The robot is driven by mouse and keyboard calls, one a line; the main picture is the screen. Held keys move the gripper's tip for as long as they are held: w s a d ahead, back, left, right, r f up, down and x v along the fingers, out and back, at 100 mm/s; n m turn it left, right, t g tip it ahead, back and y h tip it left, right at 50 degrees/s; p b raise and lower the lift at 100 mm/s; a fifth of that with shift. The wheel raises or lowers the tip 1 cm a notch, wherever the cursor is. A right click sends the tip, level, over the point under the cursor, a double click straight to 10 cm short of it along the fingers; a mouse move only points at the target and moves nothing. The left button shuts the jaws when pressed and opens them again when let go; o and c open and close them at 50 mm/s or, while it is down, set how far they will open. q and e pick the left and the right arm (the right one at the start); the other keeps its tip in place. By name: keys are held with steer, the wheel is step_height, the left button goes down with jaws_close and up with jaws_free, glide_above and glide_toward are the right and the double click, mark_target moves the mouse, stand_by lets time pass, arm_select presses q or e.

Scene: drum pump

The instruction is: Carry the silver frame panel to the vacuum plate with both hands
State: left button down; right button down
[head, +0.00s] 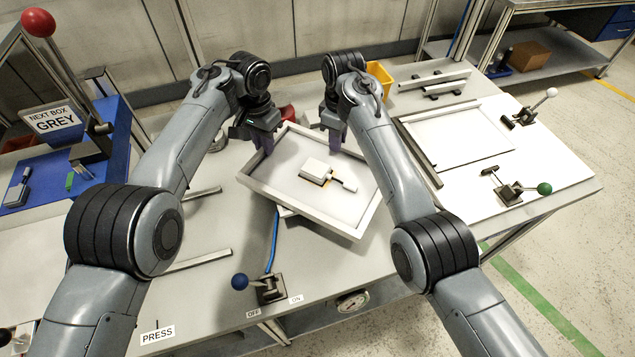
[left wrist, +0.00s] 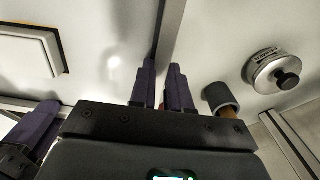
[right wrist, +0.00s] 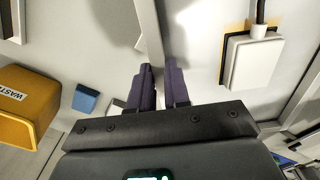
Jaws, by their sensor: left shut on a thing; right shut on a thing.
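The silver frame panel (head: 318,232) is a rectangular metal frame around a white sheet, turned at an angle over the middle of the bench. My left gripper (head: 264,146) is shut on its left rail; the rail runs between the fingers in the left wrist view (left wrist: 162,90). My right gripper (head: 337,142) is shut on the far rail, which also runs between the fingers in the right wrist view (right wrist: 159,88). A white block with a black handle (head: 316,168) shows inside the frame. A pale edge (head: 287,212) shows below the panel; I cannot tell whether it is the vacuum plate.
A blue hose (head: 273,242) runs from under the panel towards a blue-knobbed lever (head: 268,287) by OFF and ON labels. A yellow bin (head: 381,76) stands behind. Right of the panel lie a white board (head: 563,165) and two clamps with white (head: 525,116) and green knobs (head: 509,191).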

arm_select(q)
steer(key=shift+d+f+b, duration=0.25)
steer(key=shift+f+b, duration=0.25)
steer(key=shift+f, duration=0.15)
arm_select(e)
steer(key=shift+a+f, duration=0.25)
steer(key=shift+f, duration=0.4)
arm_select(q)
steer(key=c, duration=1.4)
jaws_free()
steer(key=shift+r, duration=0.1)
arm_select(e)
steer(key=c, duration=1.4)
jaws_free()
steer(key=shift+r, duration=0.15)
arm_select(q)
steer(key=shift+o, duration=1.4)
arm_select(e)
steer(key=shift+o, duration=1.4)
arm_select(q)
steer(key=shift+w+a, duration=0.1)
steer(key=shift+a, duration=0.05)
arm_select(e)
steer(key=shift+d, duration=0.15)
